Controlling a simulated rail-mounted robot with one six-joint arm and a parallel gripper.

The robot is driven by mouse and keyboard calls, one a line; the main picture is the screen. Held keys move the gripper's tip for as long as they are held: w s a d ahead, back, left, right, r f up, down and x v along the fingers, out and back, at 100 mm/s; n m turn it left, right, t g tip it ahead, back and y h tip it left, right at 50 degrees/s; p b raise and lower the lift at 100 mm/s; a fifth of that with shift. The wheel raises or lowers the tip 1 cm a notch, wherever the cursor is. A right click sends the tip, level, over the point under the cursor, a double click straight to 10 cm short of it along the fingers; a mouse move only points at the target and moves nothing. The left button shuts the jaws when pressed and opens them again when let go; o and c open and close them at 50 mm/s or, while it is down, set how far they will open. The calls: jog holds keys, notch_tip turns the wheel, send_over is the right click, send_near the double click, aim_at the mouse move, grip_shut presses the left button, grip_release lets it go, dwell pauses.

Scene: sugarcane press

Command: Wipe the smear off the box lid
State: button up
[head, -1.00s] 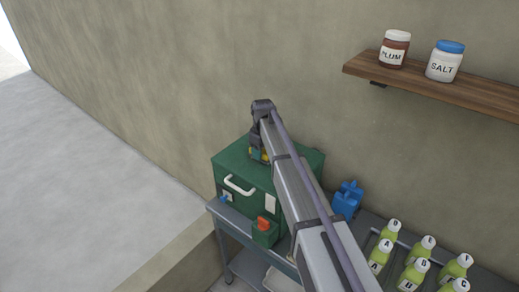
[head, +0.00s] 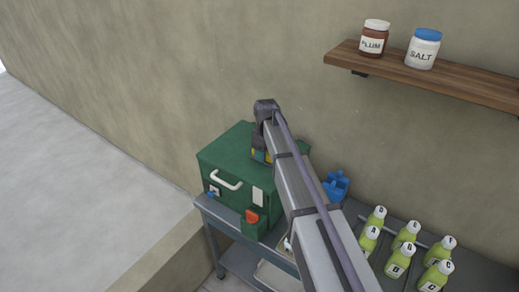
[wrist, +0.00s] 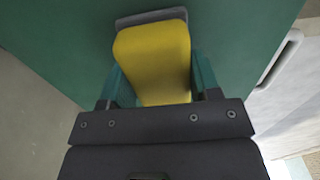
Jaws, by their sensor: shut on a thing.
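The green box (head: 225,150) stands on a grey cart, and its flat lid faces up. My gripper (head: 262,155) is over the lid towards its right part. In the wrist view my gripper (wrist: 154,85) is shut on a yellow wiping block (wrist: 153,55) with a grey pad along its far edge. The green lid (wrist: 60,45) fills the area around the block. The pad is at or close to the lid; I cannot tell if it touches. No smear is visible; the block and my arm hide part of the lid.
A blue object (head: 337,186) and several green bottles (head: 407,235) stand to the right. A wooden shelf (head: 450,80) holds two jars. The wall is close behind the box.

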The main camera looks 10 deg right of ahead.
notch_tip(320, 180, up, 6)
jog(key=p, duration=0.6)
jog(key=shift+w, duration=0.1)
notch_tip(320, 180, up, 3)
jog(key=p, duration=0.3)
jog(key=shift+r, duration=0.15)
jog(key=shift+f, duration=0.2)
